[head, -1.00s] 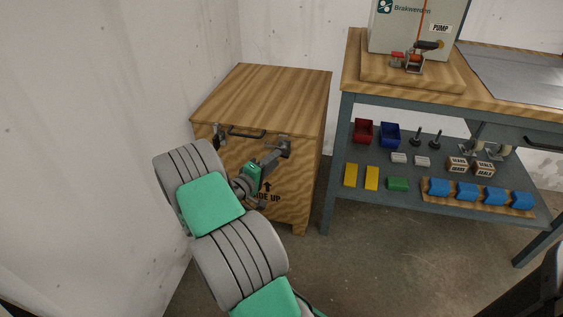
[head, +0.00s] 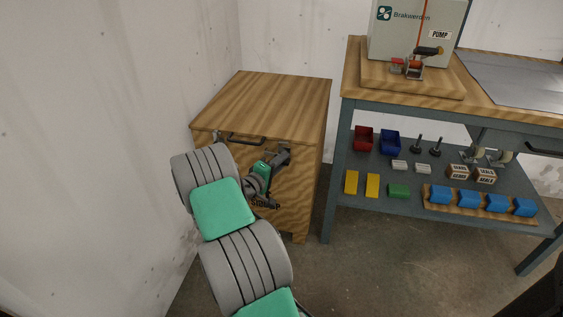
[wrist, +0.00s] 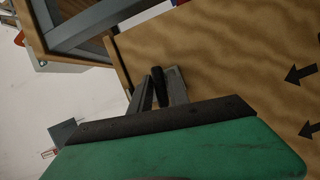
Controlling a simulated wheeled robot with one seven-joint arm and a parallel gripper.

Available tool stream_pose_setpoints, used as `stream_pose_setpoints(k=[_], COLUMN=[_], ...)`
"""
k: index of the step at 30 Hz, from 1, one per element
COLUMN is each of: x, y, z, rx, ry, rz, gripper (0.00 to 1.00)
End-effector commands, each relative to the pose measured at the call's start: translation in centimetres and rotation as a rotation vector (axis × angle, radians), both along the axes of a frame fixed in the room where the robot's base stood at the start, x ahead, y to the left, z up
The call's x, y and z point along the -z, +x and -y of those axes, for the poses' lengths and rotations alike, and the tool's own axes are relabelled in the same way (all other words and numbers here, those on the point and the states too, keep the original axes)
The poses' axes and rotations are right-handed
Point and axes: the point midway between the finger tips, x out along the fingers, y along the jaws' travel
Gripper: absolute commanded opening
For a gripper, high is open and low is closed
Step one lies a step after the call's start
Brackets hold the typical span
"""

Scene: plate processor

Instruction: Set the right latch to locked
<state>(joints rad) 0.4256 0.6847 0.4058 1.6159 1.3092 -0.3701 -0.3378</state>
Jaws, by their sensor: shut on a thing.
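The right latch (wrist: 157,84) shows in the wrist view as a dark handle between my gripper's two fingers, on a metal plate on the crate's wooden face. My gripper (wrist: 159,97) is shut on this handle. In the head view my gripper (head: 281,157) is at the upper right of the crate's front, and it hides most of the right latch. The wooden crate (head: 265,92) stands against the wall with a dark bar handle (head: 245,139) on its front. The left latch (head: 217,136) is partly hidden by my arm.
A workbench (head: 346,112) stands to the right of the crate with a gap between. Its lower shelf holds red and blue bins (head: 390,142), yellow blocks (head: 372,185) and several blue parts (head: 468,198). A white wall (head: 120,150) is close on the left.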

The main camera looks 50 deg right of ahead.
Motion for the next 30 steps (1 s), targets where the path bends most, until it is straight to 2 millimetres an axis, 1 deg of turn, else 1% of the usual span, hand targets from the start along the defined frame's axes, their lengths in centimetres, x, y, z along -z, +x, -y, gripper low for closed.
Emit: stream_pose_setpoints(k=[11, 17, 23, 30], x=[-0.01, -0.1, -0.23, -0.22], y=[-0.01, -0.01, -0.05, -0.05], z=[-0.02, -0.01, 0.01, 0.0], rx=[0.0, 0.0, 0.001, 0.001], ry=[0.003, 0.022, 0.067, 0.15], rz=[0.005, 0.051, 0.155, 0.348], gripper=[0.0, 0.0, 0.0, 0.0])
